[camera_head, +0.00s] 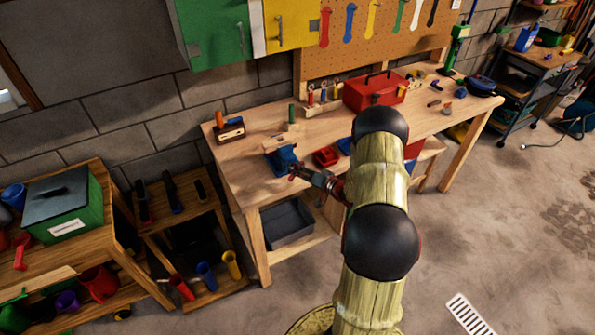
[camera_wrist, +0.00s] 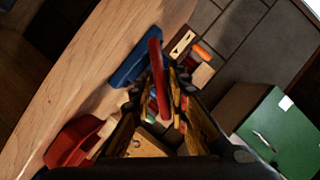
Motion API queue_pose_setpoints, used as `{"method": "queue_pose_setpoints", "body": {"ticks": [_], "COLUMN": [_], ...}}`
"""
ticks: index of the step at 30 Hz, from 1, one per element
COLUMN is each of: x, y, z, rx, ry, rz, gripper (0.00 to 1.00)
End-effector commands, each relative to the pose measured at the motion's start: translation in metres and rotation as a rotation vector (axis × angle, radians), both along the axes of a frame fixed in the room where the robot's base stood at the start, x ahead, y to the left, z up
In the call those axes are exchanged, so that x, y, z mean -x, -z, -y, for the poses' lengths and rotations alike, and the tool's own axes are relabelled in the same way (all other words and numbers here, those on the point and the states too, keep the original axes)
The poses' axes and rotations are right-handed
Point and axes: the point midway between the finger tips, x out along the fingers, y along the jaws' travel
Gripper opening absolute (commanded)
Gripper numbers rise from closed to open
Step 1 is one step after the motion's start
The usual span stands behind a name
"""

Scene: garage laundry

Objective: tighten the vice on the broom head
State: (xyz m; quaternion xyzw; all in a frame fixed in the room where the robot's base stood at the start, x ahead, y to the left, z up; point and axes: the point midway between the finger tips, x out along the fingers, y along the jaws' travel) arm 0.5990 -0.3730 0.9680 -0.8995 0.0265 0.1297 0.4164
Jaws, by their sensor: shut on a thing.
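The blue vice (camera_head: 283,160) is at the front edge of the wooden workbench, left of its middle. In the wrist view its blue body (camera_wrist: 128,68) lies just beyond my fingers. A red bar (camera_wrist: 156,62), which looks like the vice handle, runs lengthwise between the fingers. My gripper (camera_head: 297,173) meets the vice from the front right; it also shows in the wrist view (camera_wrist: 164,90), shut on the red bar. A broom head cannot be made out for certain; the jaws are partly hidden.
On the workbench (camera_head: 235,163), a brown block with an orange piece (camera_head: 229,130) stands left of the vice. A red tray (camera_head: 326,157) and a red toolbox (camera_head: 375,90) are to its right. A shelf with a green box (camera_head: 75,215) stands at left. Floor at right is open.

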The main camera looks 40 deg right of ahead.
Motion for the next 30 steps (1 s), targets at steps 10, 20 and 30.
{"method": "queue_pose_setpoints", "body": {"ticks": [10,20,30], "x": [0.0038,0.0041,0.0023], "y": [0.0066,0.0073,0.0043], "z": [-0.0033,-0.0035,-0.0019], "rx": [-0.008,-0.009,-0.005], "ry": [0.000,0.000,0.000], "rz": [-0.012,-0.013,-0.008], "gripper": [0.00,0.00,0.29]}}
